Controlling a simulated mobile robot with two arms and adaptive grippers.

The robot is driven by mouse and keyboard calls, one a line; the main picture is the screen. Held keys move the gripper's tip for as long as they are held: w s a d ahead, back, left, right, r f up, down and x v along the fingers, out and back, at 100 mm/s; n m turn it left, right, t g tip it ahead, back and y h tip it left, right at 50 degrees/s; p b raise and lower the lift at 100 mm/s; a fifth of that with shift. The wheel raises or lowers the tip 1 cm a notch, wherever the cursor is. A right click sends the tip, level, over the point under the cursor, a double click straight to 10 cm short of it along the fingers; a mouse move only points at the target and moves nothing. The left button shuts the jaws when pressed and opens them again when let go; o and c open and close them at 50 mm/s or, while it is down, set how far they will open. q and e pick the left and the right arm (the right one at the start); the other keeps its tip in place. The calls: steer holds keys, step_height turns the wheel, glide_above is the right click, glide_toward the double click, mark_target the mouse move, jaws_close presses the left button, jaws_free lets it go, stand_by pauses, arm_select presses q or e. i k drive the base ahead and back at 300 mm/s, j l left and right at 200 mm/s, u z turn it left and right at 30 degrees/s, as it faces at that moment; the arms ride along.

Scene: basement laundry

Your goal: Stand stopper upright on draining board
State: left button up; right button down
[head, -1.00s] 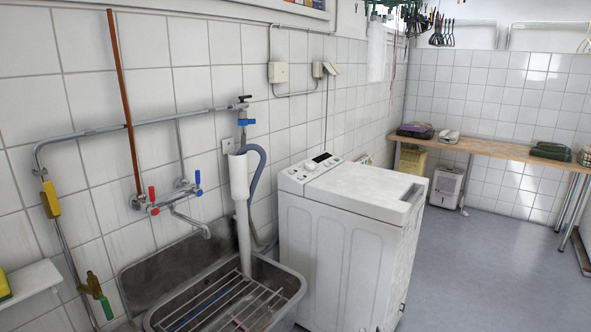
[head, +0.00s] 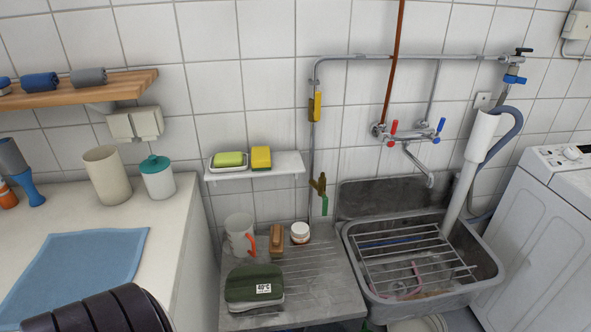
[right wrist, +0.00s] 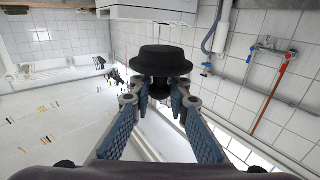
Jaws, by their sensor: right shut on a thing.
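The black stopper (right wrist: 165,60) shows in the right wrist view. Its wide round part is beyond the fingertips, and its narrower part lies between them. My right gripper (right wrist: 161,92) is shut on this narrower part. The draining board (head: 322,288) is the grey ridged surface left of the sink in the head view. Neither the stopper nor the right gripper shows in the head view. My left gripper is not in view.
The board's front right is clear. The sink (head: 490,262) with its wire rack (head: 415,252) is to the right. A small shelf (head: 285,167) hangs above.

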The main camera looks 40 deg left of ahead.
mark_target(324, 271)
steer(key=u, duration=1.25)
steer(key=l+u, duration=0.15)
steer(key=u, duration=0.25)
steer(key=i+l+u, duration=0.1)
steer(key=u, duration=0.3)
steer(key=l+u, duration=0.2)
steer(key=u, duration=0.2)
steer(key=l+u, duration=0.2)
steer(key=u, duration=0.25)
steer(key=k+l+u, duration=0.1)
steer(key=l+u, duration=0.2)
steer(key=l, duration=0.15)
steer(key=k+l+u, duration=0.15)
steer(key=l+u, duration=0.15)
steer(key=l, duration=0.15)
steer(key=k+l+u, duration=0.3)
steer(key=l, duration=0.15)
steer(key=k+l+u, duration=0.15)
steer(key=l+u, duration=0.15)
steer(key=k+l, duration=0.25)
steer(key=l, duration=0.15)
steer(key=k+l, duration=0.3)
steer(key=l+u, duration=0.05)
steer(key=l, duration=0.05)
